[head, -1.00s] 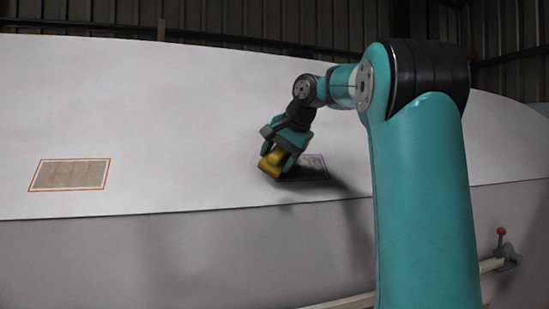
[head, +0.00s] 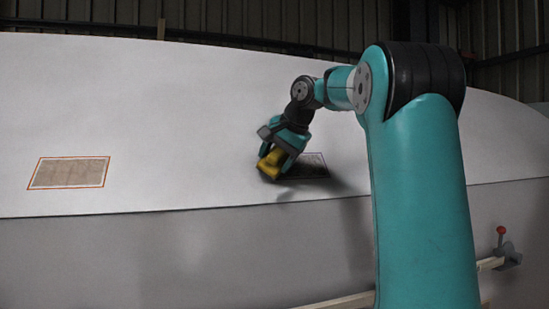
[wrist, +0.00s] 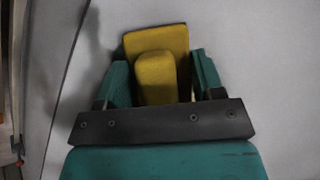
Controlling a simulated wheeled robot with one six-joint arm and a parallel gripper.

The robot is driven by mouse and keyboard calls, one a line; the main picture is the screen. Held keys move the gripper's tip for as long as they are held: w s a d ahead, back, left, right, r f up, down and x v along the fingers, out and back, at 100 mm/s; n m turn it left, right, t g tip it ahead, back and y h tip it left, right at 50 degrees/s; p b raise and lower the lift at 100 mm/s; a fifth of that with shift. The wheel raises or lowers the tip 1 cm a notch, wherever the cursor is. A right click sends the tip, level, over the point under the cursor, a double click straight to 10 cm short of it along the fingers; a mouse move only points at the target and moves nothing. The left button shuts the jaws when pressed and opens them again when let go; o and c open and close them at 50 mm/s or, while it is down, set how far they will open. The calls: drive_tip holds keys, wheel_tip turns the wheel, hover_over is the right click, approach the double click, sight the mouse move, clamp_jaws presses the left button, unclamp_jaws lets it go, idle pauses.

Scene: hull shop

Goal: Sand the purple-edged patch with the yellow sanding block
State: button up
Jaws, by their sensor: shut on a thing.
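My gripper (head: 280,151) is shut on the yellow sanding block (head: 269,165) in front of the white hull. In the wrist view the yellow block (wrist: 155,78) sits between the two teal fingers of my gripper (wrist: 152,82). The purple-edged patch (head: 312,165) is a dark rectangle just right of the block in the head view, partly hidden by my gripper and the block. The block is at or near the patch's left edge. I cannot tell whether it touches the hull.
The white hull (head: 180,110) fills most of the head view. An orange-edged patch (head: 68,173) lies on it far to the left. A wooden rail (head: 340,301) with a red-knobbed clamp (head: 502,240) runs low at the right.

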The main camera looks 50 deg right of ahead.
sight(319, 170)
drive_tip(key=shift+w+d+f, duration=0.25)
drive_tip(key=shift+w+f, duration=0.25)
drive_tip(key=shift+f, duration=0.15)
idle(0.6)
drive_tip(key=shift+s+d+r+p, duration=0.1)
drive_tip(key=shift+s+d+p, duration=1.25)
drive_tip(key=shift+d, duration=0.75)
drive_tip(key=shift+s+d+f+p, duration=0.1)
drive_tip(key=shift+s+d+p, duration=1.25)
drive_tip(key=shift+d, duration=0.75)
drive_tip(key=shift+s+d+r+p, duration=0.1)
drive_tip(key=shift+s+d+p, duration=1.25)
drive_tip(key=shift+d, duration=0.75)
drive_tip(key=shift+w, duration=0.25)
drive_tip(key=shift+a, duration=0.1)
drive_tip(key=shift+w+a, duration=0.2)
drive_tip(key=shift+a, duration=0.05)
drive_tip(key=shift+w+a+b, duration=0.2)
drive_tip(key=shift+w+a, duration=1.05)
drive_tip(key=shift+a, duration=0.8)
drive_tip(key=shift+w+a+b, duration=0.2)
drive_tip(key=shift+w+a, duration=1)
drive_tip(key=shift+a, duration=0.8)
drive_tip(key=shift+w+a+b, duration=0.2)
drive_tip(key=shift+w+a, duration=1.05)
drive_tip(key=shift+a, duration=0.8)
drive_tip(key=shift+d, duration=0.1)
